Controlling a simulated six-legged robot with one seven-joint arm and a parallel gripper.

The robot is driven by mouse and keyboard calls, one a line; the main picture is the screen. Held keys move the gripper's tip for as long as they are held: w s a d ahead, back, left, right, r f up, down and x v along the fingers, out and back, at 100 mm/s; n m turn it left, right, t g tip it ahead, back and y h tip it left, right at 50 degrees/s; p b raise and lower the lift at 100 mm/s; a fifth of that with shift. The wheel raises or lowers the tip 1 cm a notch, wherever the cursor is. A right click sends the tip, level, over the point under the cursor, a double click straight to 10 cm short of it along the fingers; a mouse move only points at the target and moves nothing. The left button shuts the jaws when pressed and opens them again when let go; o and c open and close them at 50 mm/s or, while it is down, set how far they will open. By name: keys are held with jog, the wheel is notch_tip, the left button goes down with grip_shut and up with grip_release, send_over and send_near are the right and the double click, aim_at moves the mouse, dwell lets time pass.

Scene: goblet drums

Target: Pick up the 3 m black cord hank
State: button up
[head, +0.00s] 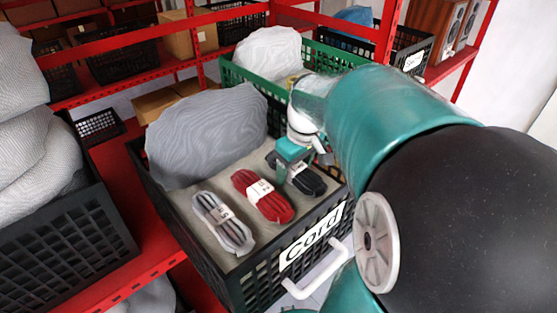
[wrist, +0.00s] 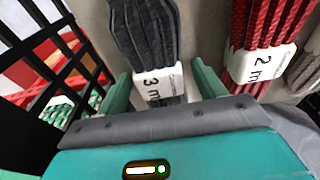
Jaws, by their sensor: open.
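The black cord hank (head: 297,174) lies in the black crate labelled "Cord" (head: 264,283), at the right of a row of hanks. In the wrist view the black hank (wrist: 147,38) has a white band marked "3 m". My gripper (head: 292,165) is just over the black hank, and in the wrist view its open fingers (wrist: 161,88) stand on either side of the white band. The gripper body hides the near end of the hank. I cannot tell whether the fingers touch it.
A red hank (head: 262,196), marked "2 m" in the wrist view, lies close beside the black one. A grey hank (head: 222,222) lies further left. A grey covered mound (head: 208,135) fills the crate's back. The crate wall and a white handle (head: 318,270) are close.

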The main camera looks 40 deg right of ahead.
jog(key=c, duration=1.1)
jog(key=shift+r, duration=0.1)
